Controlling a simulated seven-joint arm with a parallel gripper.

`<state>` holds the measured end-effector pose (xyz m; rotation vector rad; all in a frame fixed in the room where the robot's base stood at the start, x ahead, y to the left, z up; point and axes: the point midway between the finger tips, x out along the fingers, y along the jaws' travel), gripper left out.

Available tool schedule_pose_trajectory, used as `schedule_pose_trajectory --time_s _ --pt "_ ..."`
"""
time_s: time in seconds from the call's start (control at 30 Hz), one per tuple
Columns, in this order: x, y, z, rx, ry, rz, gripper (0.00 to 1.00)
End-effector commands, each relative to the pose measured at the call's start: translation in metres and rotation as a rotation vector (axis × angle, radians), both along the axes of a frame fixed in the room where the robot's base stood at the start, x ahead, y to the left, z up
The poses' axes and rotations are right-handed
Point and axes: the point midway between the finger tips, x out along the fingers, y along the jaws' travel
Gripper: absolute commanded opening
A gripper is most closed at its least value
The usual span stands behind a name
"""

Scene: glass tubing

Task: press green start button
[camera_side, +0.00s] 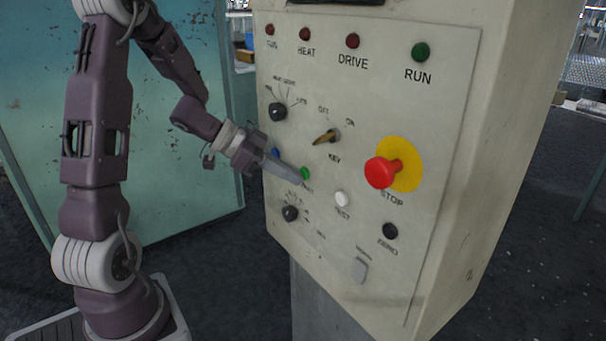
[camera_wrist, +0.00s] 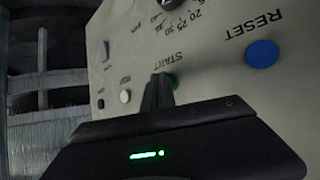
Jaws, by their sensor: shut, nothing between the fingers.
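The green start button (camera_side: 305,174) sits on the cream control panel (camera_side: 455,130), left of the white test button. In the wrist view the green start button (camera_wrist: 173,80) shows beside my fingertips, partly hidden by them, with the START label above it. My gripper (camera_side: 297,180) is shut and empty, its fingertips at the lower left of the green button in the side view. In the wrist view my gripper (camera_wrist: 160,78) points at the panel right by the button. I cannot tell whether the tips touch the button or the panel.
Nearby on the panel are a blue reset button (camera_wrist: 262,53), a white test button (camera_side: 342,199), a black knob (camera_side: 290,213), a key switch (camera_side: 327,137) and a protruding red stop button (camera_side: 382,172) on a yellow disc. A teal cabinet (camera_side: 190,190) stands behind my arm.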

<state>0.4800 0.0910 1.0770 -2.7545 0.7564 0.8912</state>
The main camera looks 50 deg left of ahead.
Motion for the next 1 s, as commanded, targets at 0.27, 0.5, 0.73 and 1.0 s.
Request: schedule_pose_trajectory --time_s 0.27,0.5,0.73,1.0 --pt "0.004 0.0 0.0 0.001 0.0 0.001 0.0" --pt "0.004 0.0 0.0 0.0 -0.001 0.001 0.0" --pt "-0.002 0.0 0.0 0.0 0.0 0.0 0.0" --pt "-0.013 0.0 0.0 0.001 0.0 -0.001 0.0"
